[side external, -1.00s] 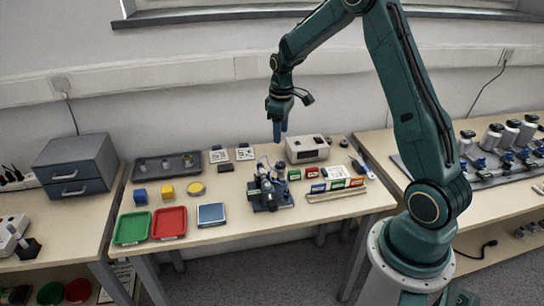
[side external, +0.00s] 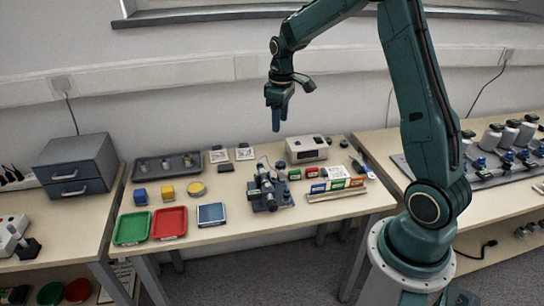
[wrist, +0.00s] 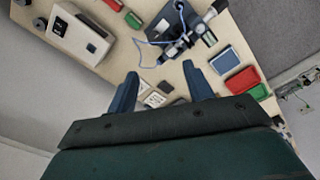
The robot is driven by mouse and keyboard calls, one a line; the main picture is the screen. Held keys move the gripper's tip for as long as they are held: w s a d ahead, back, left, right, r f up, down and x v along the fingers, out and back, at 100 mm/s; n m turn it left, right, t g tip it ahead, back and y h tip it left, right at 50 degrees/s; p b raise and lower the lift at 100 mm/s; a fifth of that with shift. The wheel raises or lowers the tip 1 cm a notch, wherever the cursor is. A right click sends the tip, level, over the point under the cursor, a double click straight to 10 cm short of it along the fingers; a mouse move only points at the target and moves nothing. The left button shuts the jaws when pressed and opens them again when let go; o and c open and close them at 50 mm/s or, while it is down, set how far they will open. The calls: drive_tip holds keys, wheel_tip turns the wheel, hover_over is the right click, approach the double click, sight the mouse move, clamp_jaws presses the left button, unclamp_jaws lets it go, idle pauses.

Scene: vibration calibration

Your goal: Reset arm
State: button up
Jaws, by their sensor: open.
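My gripper (side external: 279,118) hangs above the back of the middle table in the side view, fingers pointing down. It is open and empty. In the wrist view its two blue fingers (wrist: 160,92) stand apart with only the table far below between them. The dark blue vibration rig (side external: 268,190) stands on the table below and slightly left of the gripper. It also shows at the top of the wrist view (wrist: 182,28).
The white instrument box (side external: 307,149) stands behind right of the rig. Green tray (side external: 132,228), red tray (side external: 169,222) and blue pad (side external: 211,214) lie front left. A grey drawer unit (side external: 75,165) stands left. Air around the gripper is clear.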

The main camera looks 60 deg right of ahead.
drive_tip(key=s+a+r+m+t, duration=0.1)
drive_tip(key=s+a+r+t, duration=0.1)
drive_tip(key=s+a+r, duration=0.85)
drive_tip(key=s+a+r+t, duration=0.1)
drive_tip(key=s+a, duration=0.3)
drive_tip(key=s, duration=0.3)
drive_tip(key=s+a+r+m+t, duration=0.1)
drive_tip(key=s+a+r+t, duration=0.1)
drive_tip(key=s+a, duration=0.2)
drive_tip(key=s, duration=0.3)
